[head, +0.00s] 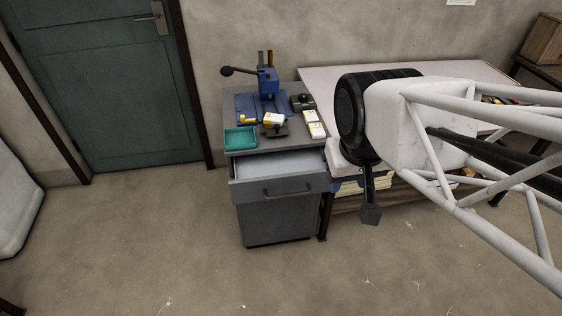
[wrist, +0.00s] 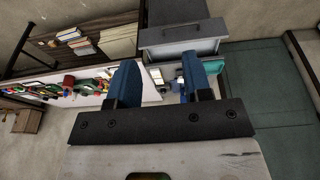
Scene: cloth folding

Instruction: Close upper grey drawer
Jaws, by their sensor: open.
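The grey cabinet (head: 278,222) stands left of the workbench. Its upper drawer (head: 280,189) is pulled out, with the light inside showing behind the front. A dark bar handle (head: 287,188) is on that front. The lower front is flush with the cabinet. My gripper (head: 370,214) points down to the right of the drawer, apart from it. In the wrist view my gripper (wrist: 160,72) has two blue fingers spread apart with nothing held between them. The wrist view is turned upside down, and the grey drawer (wrist: 185,48) shows beyond the fingers.
On the cabinet top are a blue press (head: 268,82), a teal tray (head: 240,138) and small white-and-yellow boxes (head: 314,123). The workbench (head: 325,82) stands to the right, partly hidden by my arm. The floor (head: 190,245) before the cabinet is clear. A green door (head: 105,80) is at the left.

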